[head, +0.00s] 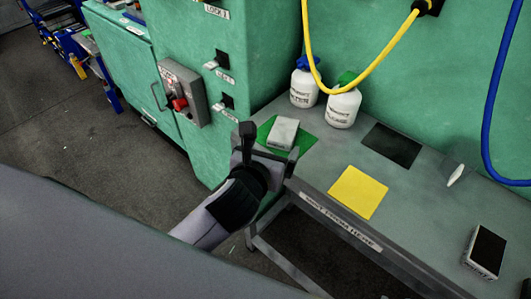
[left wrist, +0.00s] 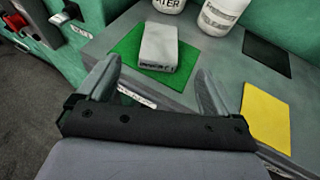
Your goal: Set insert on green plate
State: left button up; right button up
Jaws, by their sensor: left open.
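A light grey block-shaped insert (head: 283,133) lies on the green plate (head: 303,141) at the left end of the bench. In the left wrist view the insert (left wrist: 158,47) rests on the green plate (left wrist: 126,48), with green showing on both sides of it. My left gripper (head: 268,147) is open and empty, just in front of the plate's near edge. In the left wrist view its two fingers (left wrist: 157,88) are spread apart, with the insert beyond them and not between them. My right gripper is not in view.
A yellow plate (head: 358,192) and a black plate (head: 392,145) lie further right on the bench (head: 320,179). Two white bottles (head: 303,88) (head: 343,108) stand behind the green plate. A dark-topped block (head: 485,251) and a small white oval item (head: 455,175) are at the right. Yellow and blue hoses hang behind.

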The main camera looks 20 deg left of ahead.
pick_arm(q)
jog(key=s+a+f+n+g+h, duration=0.1)
jog(key=s+f+n, duration=0.4)
jog(key=n, duration=0.6)
jog(key=s+a+f+n+g, duration=0.1)
jog(key=s+f+n, duration=0.4)
jog(key=n, duration=0.6)
jog(key=s+a+f+n+g+h, duration=0.1)
jog(key=s+a+f+n, duration=0.2)
jog(key=s+f+n, duration=0.3)
notch_tip(320, 180, down, 2)
jog(key=n, duration=0.5)
jog(key=shift+a+f+h, duration=0.2)
jog(key=shift+a+h, duration=0.05)
jog(key=shift+h, duration=0.05)
jog(key=shift+r+p, duration=0.65)
jog(key=shift+p, duration=0.1)
